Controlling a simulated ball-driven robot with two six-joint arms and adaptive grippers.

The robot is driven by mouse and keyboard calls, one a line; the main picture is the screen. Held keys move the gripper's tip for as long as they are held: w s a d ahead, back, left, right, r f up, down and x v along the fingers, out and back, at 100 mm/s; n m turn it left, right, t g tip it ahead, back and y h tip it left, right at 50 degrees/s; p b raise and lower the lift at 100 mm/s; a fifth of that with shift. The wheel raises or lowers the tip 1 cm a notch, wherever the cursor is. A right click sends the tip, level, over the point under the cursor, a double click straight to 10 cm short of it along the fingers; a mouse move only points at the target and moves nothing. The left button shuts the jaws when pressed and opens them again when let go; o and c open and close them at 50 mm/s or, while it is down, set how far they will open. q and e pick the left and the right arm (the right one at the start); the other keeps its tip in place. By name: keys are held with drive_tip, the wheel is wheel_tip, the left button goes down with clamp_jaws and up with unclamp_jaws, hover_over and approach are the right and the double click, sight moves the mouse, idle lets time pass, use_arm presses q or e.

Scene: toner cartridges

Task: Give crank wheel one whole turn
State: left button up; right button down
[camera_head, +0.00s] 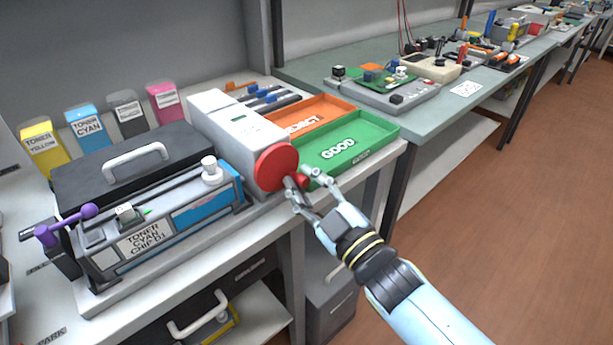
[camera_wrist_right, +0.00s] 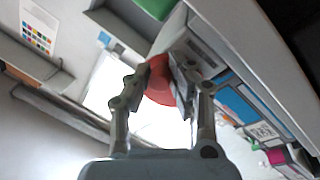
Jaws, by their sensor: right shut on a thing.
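The red crank wheel (camera_head: 276,167) is on the end face of a white machine (camera_head: 236,133) on the bench. Its red handle knob (camera_head: 302,180) sits at the wheel's lower right. My right gripper (camera_head: 305,180) is shut on the knob, with one finger on each side of it. In the right wrist view, red of the wheel (camera_wrist_right: 159,92) shows between and behind the fingers of my right gripper (camera_wrist_right: 160,78), which hide part of it. My left gripper is not in view.
A green GOOD tray (camera_head: 372,127) and an orange REJECT tray (camera_head: 330,108) lie beside the machine. A toner cyan cartridge (camera_head: 150,238) sits in a holder at the front left. A purple lever (camera_head: 65,225) stands at its left end. Open floor (camera_head: 500,200) lies right.

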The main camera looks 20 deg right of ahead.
drive_tip(key=shift+f, duration=0.1)
idle(0.4)
drive_tip(key=c, duration=1.1)
unclamp_jaws()
drive_tip(key=shift+s, duration=0.15)
drive_tip(key=v, duration=1.1)
drive_tip(key=shift+s+d, duration=0.1)
drive_tip(key=shift+s, duration=0.3)
